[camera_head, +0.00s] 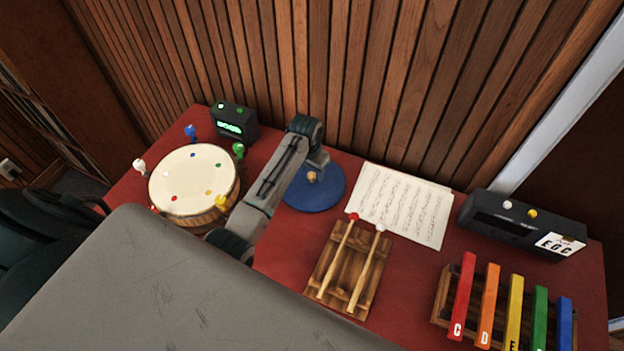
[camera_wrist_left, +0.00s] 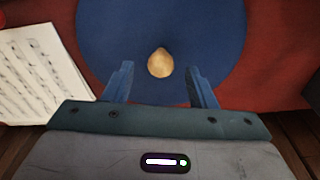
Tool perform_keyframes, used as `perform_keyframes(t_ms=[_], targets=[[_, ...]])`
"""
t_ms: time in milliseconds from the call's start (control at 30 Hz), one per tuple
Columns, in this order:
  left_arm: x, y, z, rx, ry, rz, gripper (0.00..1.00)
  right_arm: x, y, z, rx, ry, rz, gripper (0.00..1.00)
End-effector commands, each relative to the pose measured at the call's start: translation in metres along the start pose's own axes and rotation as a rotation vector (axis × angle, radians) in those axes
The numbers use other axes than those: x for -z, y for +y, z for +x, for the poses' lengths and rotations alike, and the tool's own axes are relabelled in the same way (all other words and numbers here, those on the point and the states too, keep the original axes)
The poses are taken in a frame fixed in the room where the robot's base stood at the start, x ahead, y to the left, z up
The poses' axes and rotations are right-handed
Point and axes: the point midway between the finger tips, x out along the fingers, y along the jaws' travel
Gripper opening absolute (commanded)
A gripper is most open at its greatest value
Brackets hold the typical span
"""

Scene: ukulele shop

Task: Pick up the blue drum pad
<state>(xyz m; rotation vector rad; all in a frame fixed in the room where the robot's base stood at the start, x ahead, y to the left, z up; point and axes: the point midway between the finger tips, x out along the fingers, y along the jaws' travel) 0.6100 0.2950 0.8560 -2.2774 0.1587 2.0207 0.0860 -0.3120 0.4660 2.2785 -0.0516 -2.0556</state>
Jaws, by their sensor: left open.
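The blue drum pad (camera_head: 322,198) is a flat round disc with a small tan knob (camera_head: 312,177) at its centre. It lies on the red table, partly hidden by my left arm in the head view. In the left wrist view the pad (camera_wrist_left: 105,35) fills the upper middle, and its knob (camera_wrist_left: 160,63) stands between and just beyond my fingertips. My left gripper (camera_wrist_left: 160,82) is open above the pad, with nothing between its fingers. In the head view its fingers are mostly hidden by the arm. My right gripper is not in view.
A drum (camera_head: 190,182) with coloured pegs stands left, a small black device (camera_head: 233,121) behind it. Sheet music (camera_head: 405,203) lies right of the pad. A wooden rack (camera_head: 330,262) with two mallets, coloured chime bars (camera_head: 487,305) and a black box (camera_head: 520,228) stand further right.

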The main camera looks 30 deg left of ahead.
Motion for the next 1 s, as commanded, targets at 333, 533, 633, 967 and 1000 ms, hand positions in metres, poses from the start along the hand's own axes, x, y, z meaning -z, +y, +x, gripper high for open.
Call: perform_keyframes(t_ms=[333,533,633,967,1000], targets=[[-0.001,0.0,0.031,0.0,0.0,-0.001,0.51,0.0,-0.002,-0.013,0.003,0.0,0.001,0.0],[-0.001,0.0,0.031,0.0,0.001,0.0,0.49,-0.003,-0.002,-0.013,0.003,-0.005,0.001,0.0],[-0.001,0.0,0.031,0.0,0.001,0.0,0.3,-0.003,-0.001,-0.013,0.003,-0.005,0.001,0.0],[-0.001,0.0,0.03,0.0,0.002,0.0,0.0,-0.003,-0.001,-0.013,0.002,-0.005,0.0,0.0],[-0.001,0.0,0.03,0.0,0.002,0.0,0.0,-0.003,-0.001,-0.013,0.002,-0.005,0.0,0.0]])
